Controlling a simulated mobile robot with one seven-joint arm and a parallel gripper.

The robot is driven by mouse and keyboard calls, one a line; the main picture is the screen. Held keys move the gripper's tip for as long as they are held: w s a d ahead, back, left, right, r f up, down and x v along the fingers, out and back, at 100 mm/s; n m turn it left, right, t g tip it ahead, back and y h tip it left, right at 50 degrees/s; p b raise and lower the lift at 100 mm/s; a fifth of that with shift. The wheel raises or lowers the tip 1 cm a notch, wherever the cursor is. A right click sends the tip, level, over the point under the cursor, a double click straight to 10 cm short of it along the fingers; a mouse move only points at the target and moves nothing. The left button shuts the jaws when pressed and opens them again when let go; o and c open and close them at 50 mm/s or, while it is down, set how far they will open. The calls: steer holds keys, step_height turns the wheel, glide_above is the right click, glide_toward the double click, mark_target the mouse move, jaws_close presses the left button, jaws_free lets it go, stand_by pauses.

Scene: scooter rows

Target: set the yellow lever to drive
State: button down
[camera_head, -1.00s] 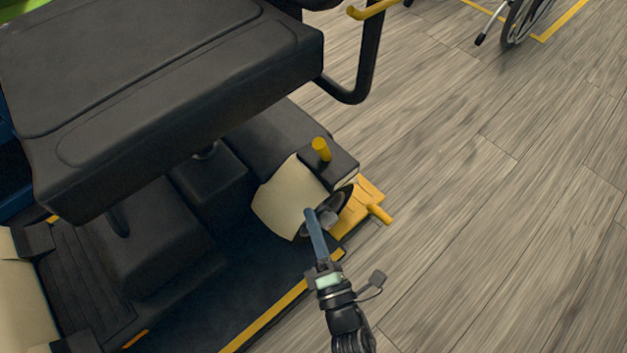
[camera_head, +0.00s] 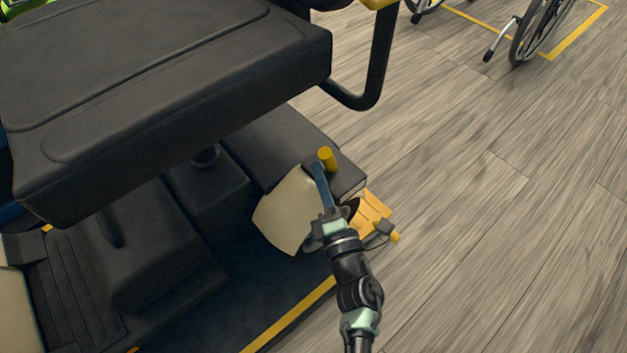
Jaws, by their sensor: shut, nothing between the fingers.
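The yellow lever (camera_head: 327,158) is a short, thick peg standing up from the black rear housing of the scooter, under the seat's right side. A second yellow piece (camera_head: 372,212), flat with a stub end, sits lower at the housing's right edge, partly hidden by my arm. My gripper (camera_head: 318,168) is shut and empty. Its blue-grey tip is just left of the yellow lever in the picture; I cannot tell whether they touch.
The black seat (camera_head: 170,95) overhangs the housing on the left. A black armrest bar (camera_head: 375,70) curves down above it. A cream panel (camera_head: 288,212) lies left of my gripper. Wheelchair wheels (camera_head: 540,30) stand at the top right. The wooden floor (camera_head: 500,220) on the right is clear.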

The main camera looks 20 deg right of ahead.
mark_target(330, 156)
stand_by(0.3)
steer(key=shift+r+p, duration=0.25)
steer(key=shift+p, duration=0.5)
steer(key=shift+d+m, duration=0.1)
steer(key=shift+m, duration=0.3)
steer(key=shift+w+d+r+m+g+p, duration=0.1)
steer(key=shift+d+r+m+g+p, duration=0.3)
steer(key=shift+p, duration=0.95)
steer(key=m+p, duration=0.1)
steer(key=p, duration=0.2)
steer(key=d+r+m+g+p, duration=0.1)
steer(key=p, duration=0.3)
steer(key=shift+w+r+m, duration=0.25)
steer(key=shift+r+m, duration=0.05)
steer(key=shift+m, duration=0.1)
steer(key=m+p, duration=0.1)
steer(key=p, duration=0.1)
steer(key=shift+w+d+g+p, duration=0.1)
steer(key=shift+d+g+p, duration=0.2)
steer(key=shift+d+p, duration=0.1)
steer(key=shift+w+d+m+g+p, duration=0.1)
steer(key=shift+d+m+g+p, duration=0.2)
steer(key=shift+m+p, duration=0.3)
steer(key=shift+w+d+f, duration=0.1)
steer(key=shift+d, duration=0.15)
